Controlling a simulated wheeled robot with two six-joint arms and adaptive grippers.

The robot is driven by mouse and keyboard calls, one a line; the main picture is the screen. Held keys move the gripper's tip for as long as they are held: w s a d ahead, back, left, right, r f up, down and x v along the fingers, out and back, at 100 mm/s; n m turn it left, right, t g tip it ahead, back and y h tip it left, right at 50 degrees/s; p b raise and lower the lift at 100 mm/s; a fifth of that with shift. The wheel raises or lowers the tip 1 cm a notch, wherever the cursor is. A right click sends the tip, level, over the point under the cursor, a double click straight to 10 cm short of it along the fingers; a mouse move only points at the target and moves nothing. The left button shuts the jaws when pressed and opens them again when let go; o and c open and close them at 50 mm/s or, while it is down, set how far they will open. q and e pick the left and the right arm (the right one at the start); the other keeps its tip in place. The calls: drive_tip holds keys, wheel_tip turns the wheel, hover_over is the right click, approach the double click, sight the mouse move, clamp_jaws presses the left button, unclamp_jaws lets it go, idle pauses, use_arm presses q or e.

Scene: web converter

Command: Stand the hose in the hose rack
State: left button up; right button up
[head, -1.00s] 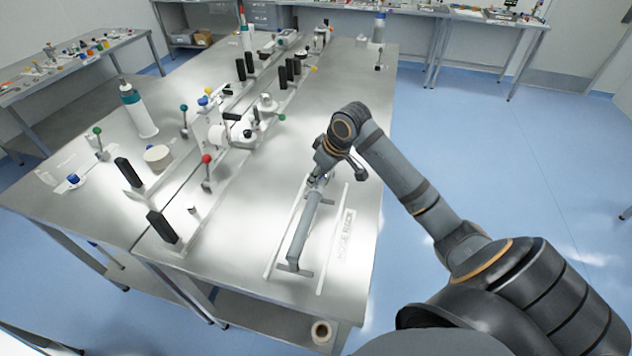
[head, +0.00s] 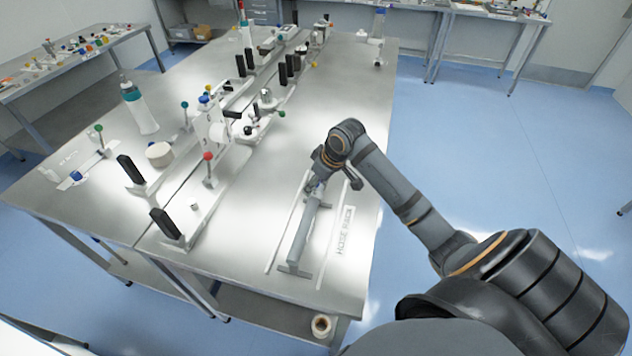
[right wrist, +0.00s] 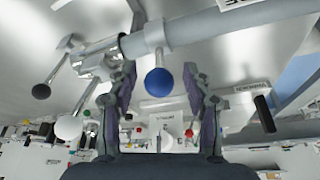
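The hose is a grey tube (head: 305,234) lying along the table in a low frame beside the label HOSE RACK (head: 343,232). A similar grey tube (right wrist: 225,27) crosses the top of the right wrist view. A short stem with a blue ball (right wrist: 159,81) hangs from it, and a metal fitting with white and black ball levers shows at its left end. My right gripper (head: 318,184) is over the tube's far end. In the right wrist view its fingers (right wrist: 160,80) are apart, with the blue ball between them in the picture; contact is unclear. My left gripper is out of view.
A machine line with black handles (head: 166,224) and a red-balled lever (head: 208,157) stands left of the rack. A white bottle with a teal collar (head: 139,108) stands farther left. The tabletop right of the line is mostly clear. A small roll (head: 321,326) shows below the near edge.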

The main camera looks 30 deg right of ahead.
drive_tip(key=b+v, duration=0.1)
drive_tip(key=v, duration=1.1)
drive_tip(key=shift+r, duration=0.15)
